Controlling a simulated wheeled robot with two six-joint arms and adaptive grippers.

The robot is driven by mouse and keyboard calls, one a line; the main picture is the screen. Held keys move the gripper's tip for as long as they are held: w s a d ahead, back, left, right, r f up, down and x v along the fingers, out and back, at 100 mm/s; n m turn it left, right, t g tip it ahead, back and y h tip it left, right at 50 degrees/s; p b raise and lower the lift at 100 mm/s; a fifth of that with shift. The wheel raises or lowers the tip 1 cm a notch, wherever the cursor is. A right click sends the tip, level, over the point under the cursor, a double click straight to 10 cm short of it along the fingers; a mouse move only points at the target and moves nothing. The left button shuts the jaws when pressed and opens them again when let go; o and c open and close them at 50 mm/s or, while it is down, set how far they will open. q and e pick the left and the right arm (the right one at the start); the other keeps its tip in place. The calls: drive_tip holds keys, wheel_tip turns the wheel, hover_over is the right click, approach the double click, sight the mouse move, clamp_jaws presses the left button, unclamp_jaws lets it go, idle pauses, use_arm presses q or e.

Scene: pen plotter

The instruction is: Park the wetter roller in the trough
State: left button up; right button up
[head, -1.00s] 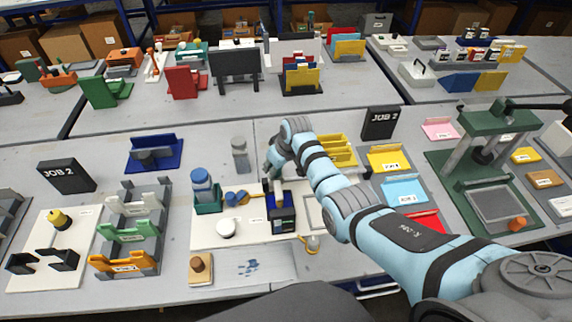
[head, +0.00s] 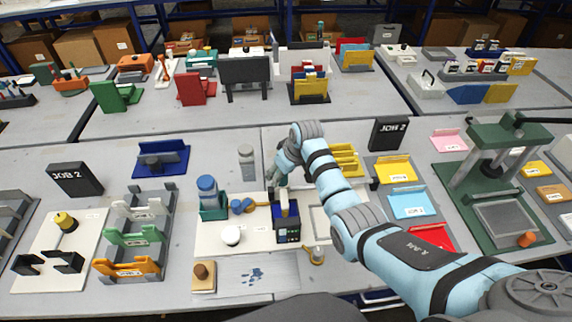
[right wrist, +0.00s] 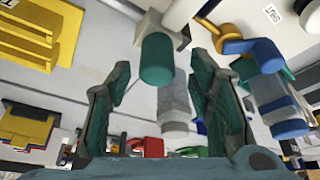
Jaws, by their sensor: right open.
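My right gripper (head: 276,186) is over the white board (head: 262,248), just behind a navy box (head: 287,229). In the right wrist view its fingers (right wrist: 160,64) are open, with a teal upright cylinder (right wrist: 157,60) showing in the gap; I cannot tell whether they touch it. A blue piece with a yellow arm (head: 242,206) lies on the board left of the gripper and also shows in the right wrist view (right wrist: 252,48). I cannot tell for certain which part is the wetter roller or its trough. My left gripper is not in view.
A blue-capped bottle (head: 207,189) stands in a teal holder left of the gripper. A grey bottle (head: 246,160) stands behind the board. Yellow trays (head: 345,160) are to the right.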

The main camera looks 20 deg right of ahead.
drive_tip(key=a+v, duration=0.1)
drive_tip(key=v, duration=0.8)
drive_tip(key=shift+d+r, duration=0.25)
drive_tip(key=shift+d, duration=0.1)
